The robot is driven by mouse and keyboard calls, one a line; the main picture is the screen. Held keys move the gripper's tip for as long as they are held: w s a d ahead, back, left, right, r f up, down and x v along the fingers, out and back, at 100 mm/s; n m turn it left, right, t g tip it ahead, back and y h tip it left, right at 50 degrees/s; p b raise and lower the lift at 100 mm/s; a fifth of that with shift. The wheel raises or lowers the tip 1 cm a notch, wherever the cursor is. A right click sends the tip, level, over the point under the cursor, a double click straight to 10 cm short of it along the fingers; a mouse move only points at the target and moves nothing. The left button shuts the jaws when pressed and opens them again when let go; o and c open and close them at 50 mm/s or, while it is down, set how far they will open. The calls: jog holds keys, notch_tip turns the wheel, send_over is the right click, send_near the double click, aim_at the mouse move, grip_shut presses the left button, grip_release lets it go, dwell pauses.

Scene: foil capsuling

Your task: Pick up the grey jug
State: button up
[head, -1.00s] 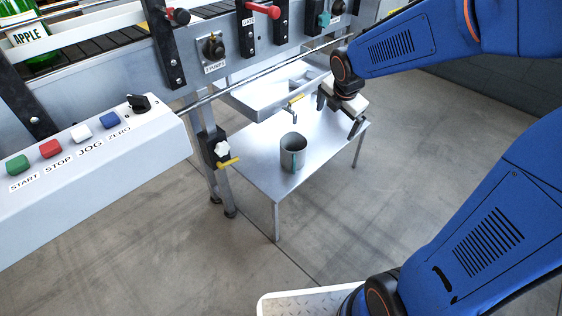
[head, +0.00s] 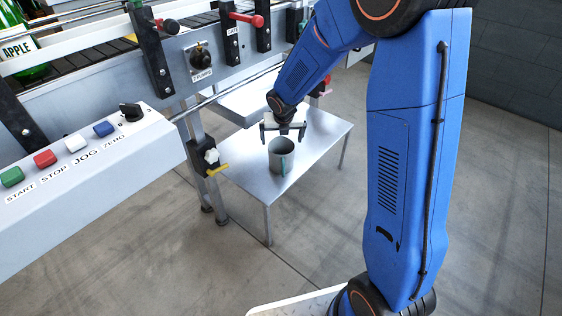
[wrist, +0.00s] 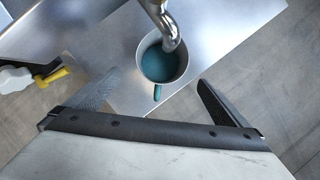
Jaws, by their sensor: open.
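The grey jug (head: 281,157) stands upright on the low metal table (head: 245,185), near its middle. In the wrist view the jug (wrist: 158,84) is seen from above, with a teal inside and a teal handle pointing toward my gripper. My gripper (head: 284,130) is just behind and above the jug in the head view. In the wrist view its two fingers (wrist: 158,85) are spread wide, with the jug ahead and between their lines. The gripper is open and empty, and I see no contact with the jug.
A metal tap (wrist: 165,25) hangs over the jug's rim in the wrist view. A sink-like tray (head: 240,100) and the conveyor frame (head: 120,85) are behind the table. A yellow-handled valve (head: 217,169) is at the table's left. Floor in front is clear.

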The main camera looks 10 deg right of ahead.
aim_at(282, 160)
jog(key=shift+d+x, duration=0.15)
jog(key=shift+x, duration=2.75)
jog(key=shift+d+x, duration=0.1)
jog(key=shift+x, duration=2.8)
jog(key=c, duration=1.6)
